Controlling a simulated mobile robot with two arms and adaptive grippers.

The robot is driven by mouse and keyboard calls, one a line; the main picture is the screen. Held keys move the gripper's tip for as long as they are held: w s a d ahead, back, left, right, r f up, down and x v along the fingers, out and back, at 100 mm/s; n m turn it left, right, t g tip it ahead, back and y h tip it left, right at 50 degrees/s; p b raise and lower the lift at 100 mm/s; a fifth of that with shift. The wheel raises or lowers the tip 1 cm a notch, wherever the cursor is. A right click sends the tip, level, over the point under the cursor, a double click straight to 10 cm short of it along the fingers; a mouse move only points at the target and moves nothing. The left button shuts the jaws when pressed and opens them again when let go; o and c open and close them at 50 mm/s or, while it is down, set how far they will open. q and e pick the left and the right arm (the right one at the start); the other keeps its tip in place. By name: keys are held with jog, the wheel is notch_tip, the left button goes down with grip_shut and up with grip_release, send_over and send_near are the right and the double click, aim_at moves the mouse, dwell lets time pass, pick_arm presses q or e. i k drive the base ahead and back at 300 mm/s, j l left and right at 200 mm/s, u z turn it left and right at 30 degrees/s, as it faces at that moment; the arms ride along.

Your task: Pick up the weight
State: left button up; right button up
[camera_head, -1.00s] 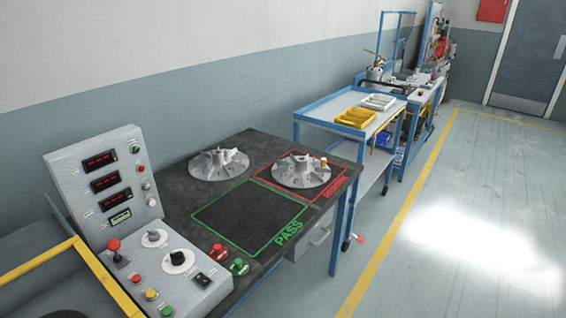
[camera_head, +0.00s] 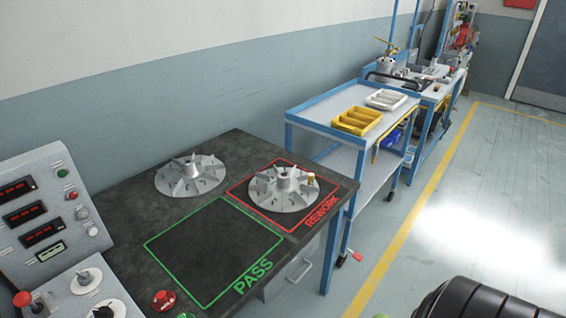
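A small brass-coloured cylinder (camera_head: 311,180), which may be the weight, shows at the right side of a grey finned impeller (camera_head: 272,196). Whether it sits on the impeller or just beside it is too small to tell. That impeller lies in the red REWORK square (camera_head: 318,209) on the dark bench top (camera_head: 135,207). A second grey impeller (camera_head: 190,177) lies to its left, outside the marked squares. Neither gripper is in view. A black ribbed part at the bottom right looks like part of my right arm.
The green PASS square (camera_head: 212,245) is empty. A control panel (camera_head: 45,225) with knobs and buttons stands at the left. A blue-framed cart (camera_head: 310,108) with a yellow tray (camera_head: 357,121) and a white tray (camera_head: 386,99) stands beyond the bench. The floor at right is clear.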

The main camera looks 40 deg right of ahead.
aim_at(310, 176)
jog(key=i+l+u, duration=0.1)
jog(key=l, duration=0.85)
jog(key=i+l+u, duration=0.1)
jog(key=l, duration=0.85)
jog(key=i+l+u, duration=0.1)
jog(key=l, duration=0.85)
